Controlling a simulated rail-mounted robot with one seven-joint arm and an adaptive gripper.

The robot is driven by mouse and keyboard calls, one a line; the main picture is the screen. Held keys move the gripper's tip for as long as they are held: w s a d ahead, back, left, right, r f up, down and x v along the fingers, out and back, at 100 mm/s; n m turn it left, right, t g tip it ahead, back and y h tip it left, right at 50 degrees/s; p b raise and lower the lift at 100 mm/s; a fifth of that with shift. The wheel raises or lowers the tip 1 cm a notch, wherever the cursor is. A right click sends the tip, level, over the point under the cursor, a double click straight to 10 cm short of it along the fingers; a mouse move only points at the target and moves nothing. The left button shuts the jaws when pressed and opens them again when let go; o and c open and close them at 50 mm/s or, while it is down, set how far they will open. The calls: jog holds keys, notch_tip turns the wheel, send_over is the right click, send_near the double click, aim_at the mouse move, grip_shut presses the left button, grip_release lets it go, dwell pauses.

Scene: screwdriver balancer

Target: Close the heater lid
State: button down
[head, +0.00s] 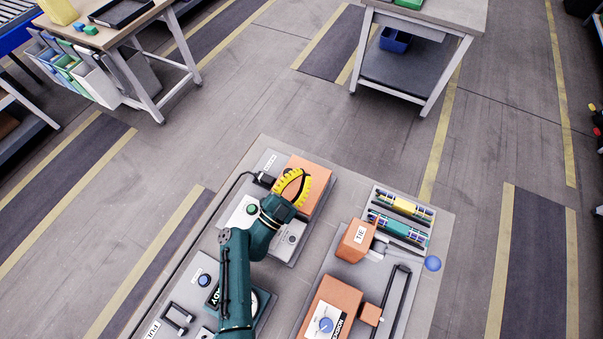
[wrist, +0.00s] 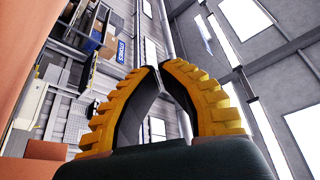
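An orange block-like part (head: 318,178), which looks like the heater lid, is at the back of a grey station (head: 286,247) in the head view. I cannot tell its exact tilt. My gripper (head: 299,174), with yellow ribbed fingers, is in front of this orange part and hides some of it. In the wrist view an orange surface (wrist: 25,50) fills the left edge, close beside the fingers. My gripper (wrist: 160,67) has its fingertips together there, with nothing seen between them. I cannot tell whether a finger touches the orange part.
To the right stand an orange block (head: 356,241) with a label, a tray (head: 374,215) with yellow and green cylindrical parts, and a blue ball-shaped knob (head: 432,264). A larger orange block (head: 330,303) and a black handle (head: 391,300) are nearer. Open floor lies beyond the table.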

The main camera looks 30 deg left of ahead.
notch_tip(320, 180, up, 10)
dwell(0.4)
